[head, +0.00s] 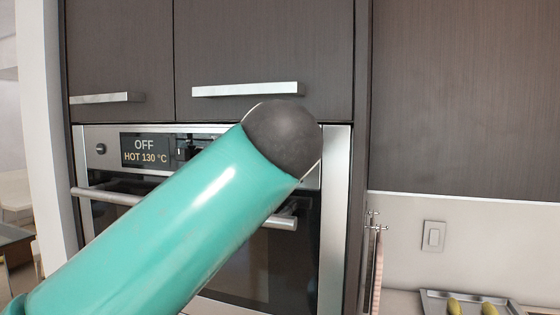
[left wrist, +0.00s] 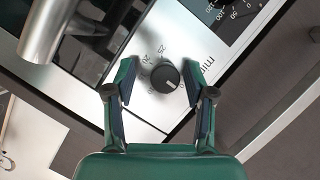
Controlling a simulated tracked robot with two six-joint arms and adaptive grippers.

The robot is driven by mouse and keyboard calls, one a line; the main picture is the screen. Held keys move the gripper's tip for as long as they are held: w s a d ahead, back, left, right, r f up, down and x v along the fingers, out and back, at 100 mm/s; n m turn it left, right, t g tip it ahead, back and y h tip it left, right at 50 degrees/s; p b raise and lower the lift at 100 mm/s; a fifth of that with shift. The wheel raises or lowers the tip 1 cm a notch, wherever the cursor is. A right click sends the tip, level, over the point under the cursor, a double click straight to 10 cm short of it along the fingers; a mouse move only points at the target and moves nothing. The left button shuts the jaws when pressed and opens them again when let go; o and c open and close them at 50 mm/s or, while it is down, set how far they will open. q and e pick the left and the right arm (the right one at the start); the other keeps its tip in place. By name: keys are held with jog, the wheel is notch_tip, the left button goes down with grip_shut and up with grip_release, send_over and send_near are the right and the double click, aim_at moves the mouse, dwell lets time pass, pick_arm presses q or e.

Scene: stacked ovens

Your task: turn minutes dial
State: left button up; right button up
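In the left wrist view the minutes dial (left wrist: 165,78) is a round dark knob with a light pointer line, on a silver panel. Numbers such as 20 and 25 ring it, and lettering that seems to start "min" is beside it. My left gripper (left wrist: 158,76) is open, with one finger on each side of the dial. The right finger is very close to the knob; I cannot tell whether it touches. In the head view my teal arm covers the dial and the gripper. My right gripper is in neither view.
A bar handle (head: 105,195) runs below the panel. Cabinet handles (head: 245,89) stick out above. A tray (head: 470,301) lies at lower right.

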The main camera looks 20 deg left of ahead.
pick_arm(q)
jog(key=shift+s+r, duration=0.1)
jog(key=shift+r, duration=0.1)
jog(key=shift+s+d+r, duration=0.15)
jog(key=shift+s+d, duration=0.05)
jog(key=shift+s, duration=0.25)
jog(key=v, duration=1)
jog(key=shift+s, duration=0.4)
